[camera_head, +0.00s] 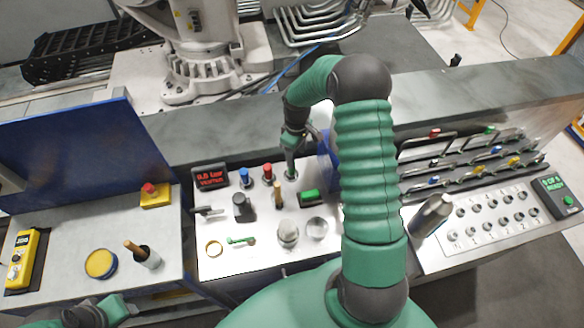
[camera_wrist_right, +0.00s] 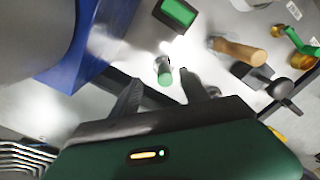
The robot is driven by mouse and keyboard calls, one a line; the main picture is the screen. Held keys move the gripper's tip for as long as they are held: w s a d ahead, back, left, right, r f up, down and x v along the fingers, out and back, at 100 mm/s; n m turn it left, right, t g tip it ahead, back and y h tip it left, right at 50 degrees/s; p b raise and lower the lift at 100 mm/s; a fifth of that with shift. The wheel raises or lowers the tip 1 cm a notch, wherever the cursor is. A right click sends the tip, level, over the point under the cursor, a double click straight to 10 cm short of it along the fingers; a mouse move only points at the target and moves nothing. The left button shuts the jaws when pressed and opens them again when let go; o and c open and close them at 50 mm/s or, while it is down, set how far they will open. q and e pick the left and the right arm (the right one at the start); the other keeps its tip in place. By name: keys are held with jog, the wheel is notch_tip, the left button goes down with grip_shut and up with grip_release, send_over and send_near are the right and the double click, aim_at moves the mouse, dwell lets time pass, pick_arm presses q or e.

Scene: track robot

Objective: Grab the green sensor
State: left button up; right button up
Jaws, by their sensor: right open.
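The green sensor (camera_head: 291,172) is a small upright cylinder at the right end of a row with a blue sensor (camera_head: 244,176) and a red sensor (camera_head: 267,173). My right gripper (camera_head: 296,144) is at its upper end, partly covering it. In the right wrist view, the green-topped sensor (camera_wrist_right: 164,72) shows just beyond and between the fingertips of my right gripper (camera_wrist_right: 160,84). The fingers are apart, and I cannot tell whether they touch it. My left gripper (camera_head: 118,307) is at the lower left; its jaw state is unclear.
A blue block (camera_wrist_right: 85,45) stands close beside the right gripper. A green button box (camera_head: 309,196) and a wooden-handled tool (camera_head: 278,194) are on the panel nearby. A red display (camera_head: 210,177) stands at the panel's left. Racks with rods (camera_head: 460,160) are at the right.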

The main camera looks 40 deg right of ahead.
jog(key=f, duration=0.1)
jog(key=w+f, duration=0.1)
jog(key=f, duration=0.1)
jog(key=shift+a+f, duration=0.1)
jog(key=shift+f, duration=0.15)
jog(key=shift+w+a+f+p, duration=0.1)
jog(key=shift+f+p, duration=0.25)
jog(key=f+p, duration=0.2)
jog(key=f, duration=0.1)
jog(key=shift+a+f, duration=0.3)
jog(key=shift+a, duration=0.05)
jog(key=shift+f, duration=0.35)
jog(key=shift+d+f, duration=0.15)
jog(key=shift+f, duration=0.05)
jog(key=shift+w, duration=0.1)
jog(key=c, duration=0.4)
pick_arm(q)
jog(key=r, duration=0.2)
jog(key=shift+w+a+r, duration=0.2)
jog(key=shift+w+r, duration=0.1)
jog(key=shift+w, duration=0.1)
pick_arm(e)
jog(key=shift+r, duration=0.1)
grip_shut()
